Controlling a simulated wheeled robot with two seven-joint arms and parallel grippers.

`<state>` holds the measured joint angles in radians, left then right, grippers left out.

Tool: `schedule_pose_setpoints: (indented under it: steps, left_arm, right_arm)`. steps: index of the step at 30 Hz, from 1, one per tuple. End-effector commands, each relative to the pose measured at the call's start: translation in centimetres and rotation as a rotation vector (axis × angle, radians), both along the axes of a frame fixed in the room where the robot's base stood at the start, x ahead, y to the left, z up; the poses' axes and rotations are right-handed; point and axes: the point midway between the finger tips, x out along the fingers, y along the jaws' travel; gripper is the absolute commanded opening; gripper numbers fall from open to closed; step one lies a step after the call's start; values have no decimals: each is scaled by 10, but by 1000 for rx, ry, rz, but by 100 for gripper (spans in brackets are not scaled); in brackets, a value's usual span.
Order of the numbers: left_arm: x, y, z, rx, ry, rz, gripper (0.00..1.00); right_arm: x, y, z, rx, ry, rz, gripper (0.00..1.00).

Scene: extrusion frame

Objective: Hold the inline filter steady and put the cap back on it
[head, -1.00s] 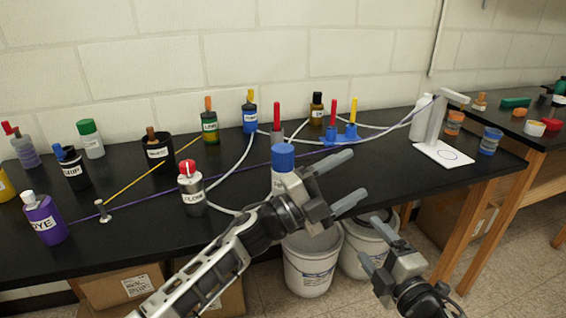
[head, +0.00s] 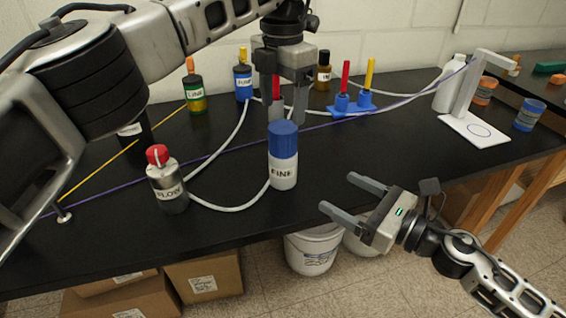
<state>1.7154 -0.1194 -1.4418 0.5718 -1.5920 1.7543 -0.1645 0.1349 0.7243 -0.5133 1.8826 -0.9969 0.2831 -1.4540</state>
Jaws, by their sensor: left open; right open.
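A white cylinder labelled FINE (head: 284,173) stands upright near the bench's front edge, with a clear tube running to its side. It looks like the inline filter. A blue cap (head: 283,139) sits upright on its top; whether it is fastened I cannot tell. My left gripper (head: 283,110) points down, open, behind and above the blue cap.
A grey FLOW bottle (head: 167,185) with a red cap stands left, joined by the tube. A purple cord (head: 222,158) crosses the bench behind the white cylinder. A blue holder (head: 350,105) with red and yellow sticks stands behind.

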Motion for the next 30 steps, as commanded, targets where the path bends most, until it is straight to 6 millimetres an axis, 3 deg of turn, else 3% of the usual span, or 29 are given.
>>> schedule_pose_setpoints:
  steps: [6,11,30]
  left_arm:
    - [0,-1,0,-3,1,-1,69]
    - [0,-1,0,-5,1,-1,69]
    - [0,-1,0,-6,2,-1,69]
  right_arm:
    - [2,2,1,4,2,-1,77]
    - [14,16,2,6,0,-1,77]
    - [91,107,2,7,2,-3,77]
